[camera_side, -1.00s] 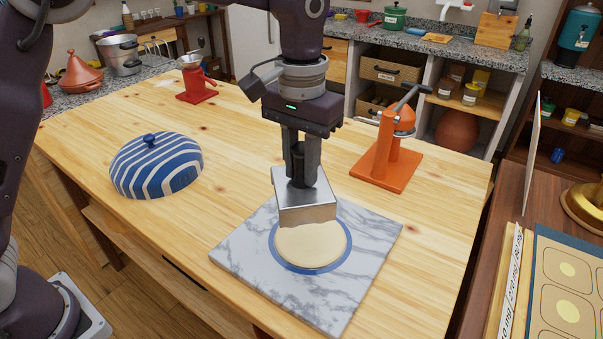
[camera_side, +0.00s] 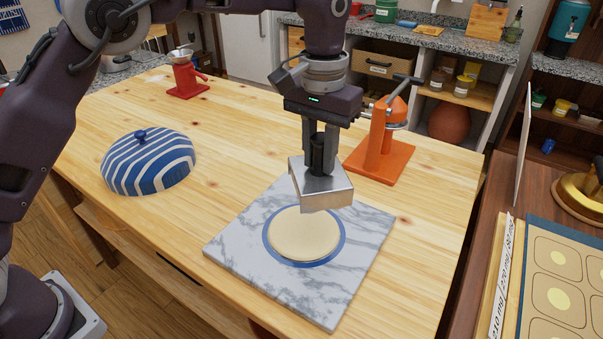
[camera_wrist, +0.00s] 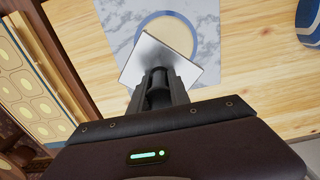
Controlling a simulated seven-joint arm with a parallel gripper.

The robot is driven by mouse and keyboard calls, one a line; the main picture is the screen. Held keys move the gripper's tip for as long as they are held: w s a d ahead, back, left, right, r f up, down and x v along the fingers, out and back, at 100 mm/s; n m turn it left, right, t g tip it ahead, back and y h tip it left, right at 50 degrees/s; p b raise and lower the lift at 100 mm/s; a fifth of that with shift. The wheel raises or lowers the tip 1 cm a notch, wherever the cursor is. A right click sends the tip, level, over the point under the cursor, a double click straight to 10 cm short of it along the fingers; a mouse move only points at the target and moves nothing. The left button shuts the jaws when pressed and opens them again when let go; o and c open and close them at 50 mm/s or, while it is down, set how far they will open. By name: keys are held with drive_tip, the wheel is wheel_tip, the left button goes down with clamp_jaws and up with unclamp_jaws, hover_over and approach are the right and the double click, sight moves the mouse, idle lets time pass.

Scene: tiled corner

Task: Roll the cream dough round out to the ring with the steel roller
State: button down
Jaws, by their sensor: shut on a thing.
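The cream dough round (camera_side: 303,236) lies flat on a veined marble slab (camera_side: 235,245), inside a blue ring (camera_side: 285,261). A narrow band of marble or ring shows around the dough's near side. My gripper (camera_side: 317,168) is shut on the steel roller (camera_side: 325,190), a boxy shiny piece, above the dough's far right edge. The roller hides part of the dough and ring there. I cannot tell whether it touches the dough. In the wrist view the roller (camera_wrist: 158,60) covers part of the dough (camera_wrist: 168,32), and the blue ring (camera_wrist: 143,20) shows beyond it.
An orange press (camera_side: 380,150) stands close behind the slab at right. A blue-and-white striped dome (camera_side: 148,163) sits at left, and a red grinder (camera_side: 186,78) stands at the back left. The wooden table (camera_side: 235,135) is clear between the dome and slab.

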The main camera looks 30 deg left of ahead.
drive_tip(key=shift+w+d+f, duration=0.15)
drive_tip(key=shift+w+f, duration=0.2)
drive_tip(key=shift+f, duration=3)
drive_tip(key=f, duration=0.2)
drive_tip(key=shift+s+a+f, duration=0.3)
drive_tip(key=shift+f, duration=0.1)
drive_tip(key=shift+s+a+f, duration=0.1)
drive_tip(key=shift+s+a, duration=1.9)
drive_tip(key=shift+s, duration=0.05)
wheel_tip(320, 180, up, 10)
drive_tip(key=shift+f, duration=0.25)
